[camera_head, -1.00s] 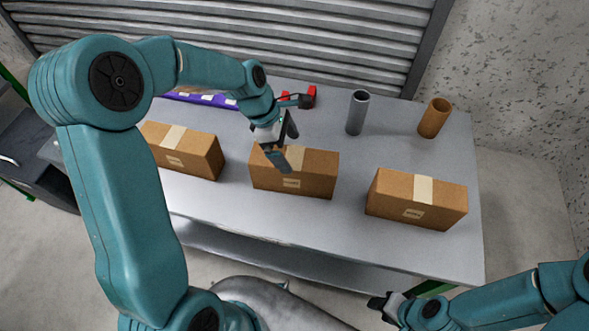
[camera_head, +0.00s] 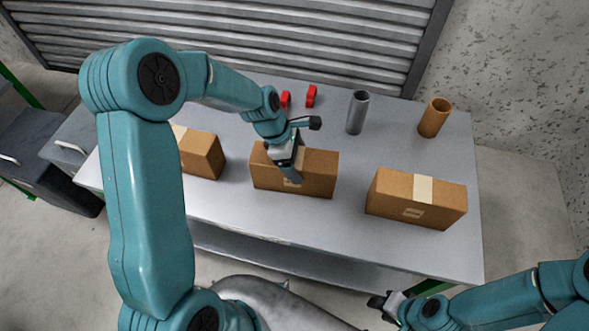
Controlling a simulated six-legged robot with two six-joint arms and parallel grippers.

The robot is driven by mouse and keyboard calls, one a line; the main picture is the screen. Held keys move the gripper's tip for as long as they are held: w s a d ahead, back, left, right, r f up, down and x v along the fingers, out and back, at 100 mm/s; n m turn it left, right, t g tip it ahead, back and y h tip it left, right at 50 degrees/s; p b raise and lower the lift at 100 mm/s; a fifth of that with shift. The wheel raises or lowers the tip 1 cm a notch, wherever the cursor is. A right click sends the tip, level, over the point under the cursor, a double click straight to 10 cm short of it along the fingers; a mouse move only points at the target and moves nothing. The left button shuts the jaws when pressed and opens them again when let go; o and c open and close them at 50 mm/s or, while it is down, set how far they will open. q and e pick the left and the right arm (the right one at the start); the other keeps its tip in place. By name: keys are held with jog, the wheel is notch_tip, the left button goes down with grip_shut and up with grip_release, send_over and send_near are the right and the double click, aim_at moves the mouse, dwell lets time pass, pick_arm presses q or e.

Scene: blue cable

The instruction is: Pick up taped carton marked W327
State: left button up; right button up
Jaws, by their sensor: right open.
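Three brown taped cartons lie on the table: a left carton (camera_head: 205,156) partly hidden by my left arm, a middle carton (camera_head: 318,175), and a right carton (camera_head: 415,198). Each has a pale tape strip. The small labels on the middle and right cartons are too blurred to read, so I cannot tell which is W327. My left gripper (camera_head: 297,165) is at the middle carton, with one finger in front of its front face. The other finger is largely hidden, and I cannot tell whether they touch the carton. My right gripper (camera_head: 384,304) is open, low at the front, away from the cartons.
A grey cylinder (camera_head: 357,113) and an orange-brown cylinder (camera_head: 434,118) stand at the back right of the grey table (camera_head: 250,215). Two small red objects (camera_head: 311,95) sit behind the middle carton. A ribbed shutter (camera_head: 300,35) closes off the back.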

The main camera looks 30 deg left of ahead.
pick_arm(q)
jog(key=shift+c, duration=0.2)
jog(key=shift+w+r, duration=0.1)
jog(key=shift+r, duration=0.4)
notch_tip(320, 180, up, 19)
jog(key=shift+p, duration=0.4)
